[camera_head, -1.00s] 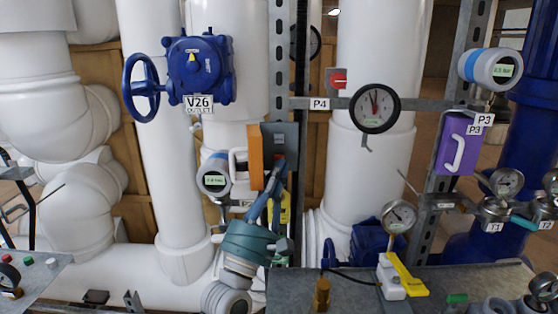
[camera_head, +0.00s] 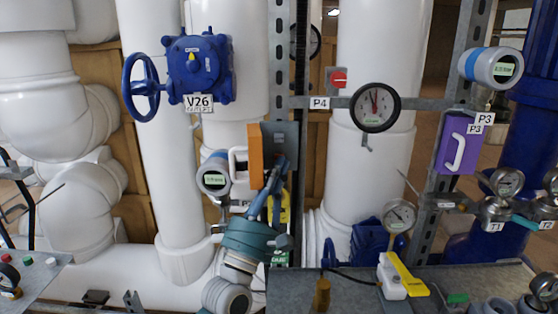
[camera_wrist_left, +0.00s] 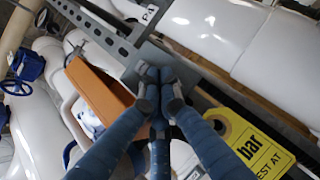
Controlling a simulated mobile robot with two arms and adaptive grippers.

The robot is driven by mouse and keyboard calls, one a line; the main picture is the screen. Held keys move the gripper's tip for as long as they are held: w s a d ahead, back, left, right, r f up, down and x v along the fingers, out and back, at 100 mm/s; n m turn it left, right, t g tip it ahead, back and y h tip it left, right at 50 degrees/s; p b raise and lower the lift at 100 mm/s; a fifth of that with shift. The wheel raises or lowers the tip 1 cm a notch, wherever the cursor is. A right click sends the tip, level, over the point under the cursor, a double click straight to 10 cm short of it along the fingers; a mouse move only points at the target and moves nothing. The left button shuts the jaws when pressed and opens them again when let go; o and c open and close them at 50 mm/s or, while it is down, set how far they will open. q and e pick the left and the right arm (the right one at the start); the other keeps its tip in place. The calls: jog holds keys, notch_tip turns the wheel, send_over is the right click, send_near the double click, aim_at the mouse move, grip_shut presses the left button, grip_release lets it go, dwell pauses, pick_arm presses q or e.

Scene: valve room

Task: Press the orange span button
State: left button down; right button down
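An orange box-like part (camera_head: 255,156) with a white handle stands beside a grey plate (camera_head: 292,138) at the centre of the head view. The orange part (camera_wrist_left: 100,86) also shows in the left wrist view, left of the fingertips. My left gripper (camera_head: 279,168) is in front of the grey plate, just right of the orange part. In the left wrist view its blue-grey fingers (camera_wrist_left: 158,78) are drawn together at the tips, with nothing seen between them. I cannot make out a separate orange span button; the fingers may cover it. My right gripper is not in view.
A yellow tag (camera_wrist_left: 252,142) hangs close to the fingers. A round gauge (camera_head: 375,107), a small red knob (camera_head: 339,79) and a digital transmitter (camera_head: 214,176) are nearby. A purple box (camera_head: 459,143) is at the right. White pipes fill the background.

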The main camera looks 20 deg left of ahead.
pick_arm(q)
jog(key=shift+w+a, duration=0.15)
jog(key=shift+w, duration=0.35)
dwell(0.8)
jog(key=shift+s, duration=0.1)
jog(key=shift+s+d, duration=0.25)
jog(key=shift+s, duration=0.6)
jog(key=s, duration=0.2)
jog(key=s+d+p, duration=0.1)
jog(key=s, duration=0.1)
jog(key=shift+s+d, duration=0.2)
jog(key=shift+s, duration=0.2)
jog(key=shift+f, duration=0.1)
dwell(0.3)
